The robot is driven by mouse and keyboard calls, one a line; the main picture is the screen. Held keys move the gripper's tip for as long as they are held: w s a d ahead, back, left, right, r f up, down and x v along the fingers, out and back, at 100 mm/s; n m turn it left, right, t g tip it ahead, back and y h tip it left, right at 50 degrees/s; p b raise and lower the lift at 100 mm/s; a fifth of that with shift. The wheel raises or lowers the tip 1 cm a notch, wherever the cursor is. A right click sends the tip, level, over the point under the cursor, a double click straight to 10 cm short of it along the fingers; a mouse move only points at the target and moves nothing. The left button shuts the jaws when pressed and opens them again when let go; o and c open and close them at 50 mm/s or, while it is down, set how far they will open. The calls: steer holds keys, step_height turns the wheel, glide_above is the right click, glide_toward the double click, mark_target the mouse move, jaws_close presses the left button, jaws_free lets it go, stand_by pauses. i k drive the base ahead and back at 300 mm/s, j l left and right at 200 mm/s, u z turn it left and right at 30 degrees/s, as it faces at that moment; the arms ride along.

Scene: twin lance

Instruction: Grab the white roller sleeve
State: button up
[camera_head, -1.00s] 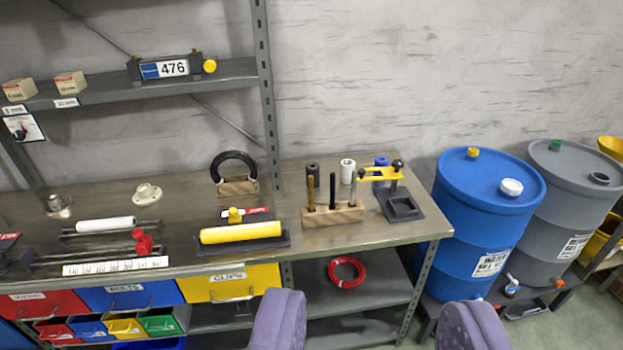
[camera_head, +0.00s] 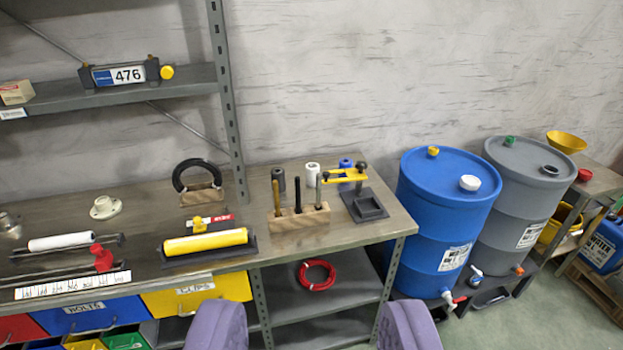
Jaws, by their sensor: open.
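A long white roller sleeve (camera_head: 62,241) lies across a dark holder at the left of the bench top. My gripper (camera_head: 312,325) shows as two purple padded fingers at the bottom of the picture. They are wide apart with nothing between them. The sleeve is well to the left of and beyond them, untouched. A short white cylinder (camera_head: 312,174) also stands upright near the back of the bench, between a dark one and a blue one.
A yellow roller (camera_head: 206,241) lies on a dark tray right of the white sleeve. A wooden block (camera_head: 299,219) holds upright tools. A shelf post (camera_head: 227,100) rises behind the bench. Coloured bins hang below its front edge. A blue drum (camera_head: 446,215) stands at the right.

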mark_target(313, 169)
steer(key=i+j, duration=0.1)
steer(key=i, duration=0.4)
steer(key=i+j, duration=0.1)
steer(key=i, duration=0.35)
